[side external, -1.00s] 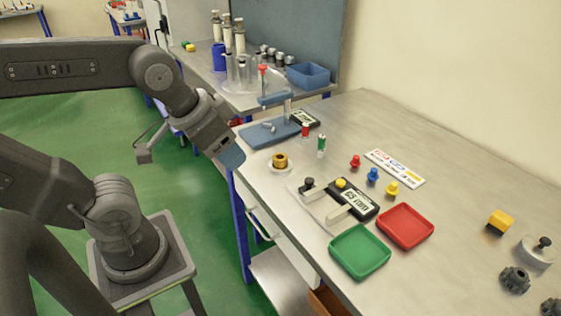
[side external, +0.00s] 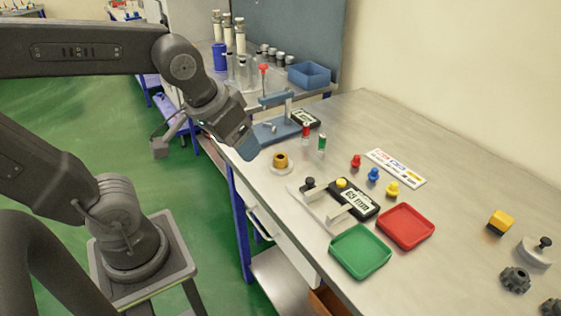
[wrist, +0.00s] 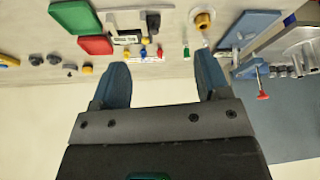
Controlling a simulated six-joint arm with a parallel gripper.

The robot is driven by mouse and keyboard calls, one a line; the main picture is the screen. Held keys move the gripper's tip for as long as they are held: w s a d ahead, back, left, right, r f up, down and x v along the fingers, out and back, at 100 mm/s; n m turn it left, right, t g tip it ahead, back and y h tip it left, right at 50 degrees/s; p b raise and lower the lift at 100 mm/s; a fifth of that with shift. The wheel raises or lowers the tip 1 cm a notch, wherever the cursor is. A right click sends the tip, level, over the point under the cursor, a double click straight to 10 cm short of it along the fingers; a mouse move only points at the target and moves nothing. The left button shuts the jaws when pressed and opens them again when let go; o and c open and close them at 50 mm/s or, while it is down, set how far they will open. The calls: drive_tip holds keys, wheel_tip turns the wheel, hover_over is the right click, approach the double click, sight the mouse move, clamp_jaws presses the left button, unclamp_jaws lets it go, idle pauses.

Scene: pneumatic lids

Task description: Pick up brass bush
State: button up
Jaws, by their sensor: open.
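The brass bush (side external: 281,160) is a short golden ring with a dark bore, upright on a small pale disc near the bench's front edge. It also shows in the wrist view (wrist: 203,20) at the top, right of centre. My gripper (side external: 250,155) is in the air just left of the bush in the side view, near the bench edge. In the wrist view its two blue fingers (wrist: 164,78) are wide apart with nothing between them. The bush lies beyond the right fingertip and is apart from it.
A blue press-like stand (side external: 272,128) is behind the bush. A caliper with a display (side external: 353,197), a green tray (side external: 360,251) and a red tray (side external: 405,227) lie to the right. Small red and green cylinders (side external: 322,143) and coloured pegs (side external: 373,175) stand nearby.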

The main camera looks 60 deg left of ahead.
drive_tip(key=w+a+f+n+g+y, duration=0.2)
drive_tip(key=w+a+n, duration=0.1)
drive_tip(key=w+n, duration=0.4)
drive_tip(key=n+g+y, duration=0.2)
drive_tip(key=n, duration=0.3)
approach(281, 155)
drive_tip(key=f, duration=0.1)
drive_tip(key=s+f, duration=0.1)
drive_tip(key=f, duration=0.1)
drive_tip(key=shift+f, duration=0.25)
drive_tip(key=shift+w+a+x, duration=0.15)
drive_tip(key=shift+x, duration=1.2)
drive_tip(key=shift+w+a+x, duration=0.15)
drive_tip(key=shift+x, duration=1.2)
drive_tip(key=shift+r, duration=0.15)
drive_tip(key=c, duration=1.1)
